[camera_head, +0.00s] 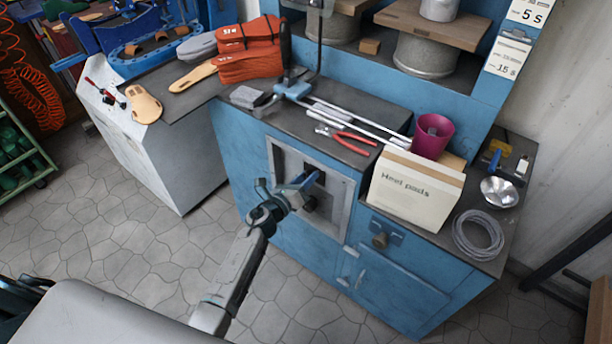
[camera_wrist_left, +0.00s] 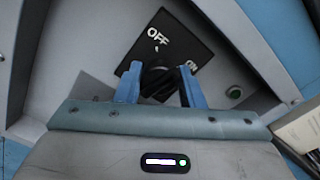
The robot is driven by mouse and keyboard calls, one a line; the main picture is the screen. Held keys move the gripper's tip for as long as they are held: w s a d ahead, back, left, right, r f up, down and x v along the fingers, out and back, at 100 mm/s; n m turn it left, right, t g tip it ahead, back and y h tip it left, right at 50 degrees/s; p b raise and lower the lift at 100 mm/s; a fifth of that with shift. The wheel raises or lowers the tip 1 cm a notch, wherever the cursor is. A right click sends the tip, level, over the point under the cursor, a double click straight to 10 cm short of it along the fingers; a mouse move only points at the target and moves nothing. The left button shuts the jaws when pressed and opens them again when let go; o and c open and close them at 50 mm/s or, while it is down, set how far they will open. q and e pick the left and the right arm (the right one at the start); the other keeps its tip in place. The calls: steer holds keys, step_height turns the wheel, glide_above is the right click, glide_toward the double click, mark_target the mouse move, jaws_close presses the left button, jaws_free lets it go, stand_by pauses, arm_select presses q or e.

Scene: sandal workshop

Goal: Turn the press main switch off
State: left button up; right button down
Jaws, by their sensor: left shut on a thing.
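The press main switch shows in the left wrist view as a black plate (camera_wrist_left: 178,42) with OFF at its upper left and ON at its right. Its round black knob (camera_wrist_left: 158,79) sits between the blue fingers of my left gripper (camera_wrist_left: 160,82), which is shut on it. I cannot tell for sure which label the knob points to. In the head view my left gripper (camera_head: 306,184) reaches into the recessed grey panel (camera_head: 337,205) on the front of the blue press and hides most of the switch. My right gripper is not in view.
Red-handled pliers (camera_head: 352,141), a magenta cup (camera_head: 432,136) and coiled cable (camera_head: 478,235) lie on the worktop.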

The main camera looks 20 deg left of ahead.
arm_select(q)
steer(key=n+p, duration=0.2)
steer(key=n, duration=0.3)
steer(key=shift+a+n, duration=0.1)
steer(key=shift+n, duration=0.2)
steer(key=n+p, duration=0.3)
steer(key=n, duration=0.2)
steer(key=shift+f, duration=0.2)
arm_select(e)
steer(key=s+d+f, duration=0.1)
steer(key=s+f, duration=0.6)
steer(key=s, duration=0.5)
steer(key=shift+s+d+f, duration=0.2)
arm_select(q)
steer(key=shift+n, duration=0.4)
steer(key=o, duration=0.9)
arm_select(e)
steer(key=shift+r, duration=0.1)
arm_select(q)
steer(key=shift+s, duration=0.1)
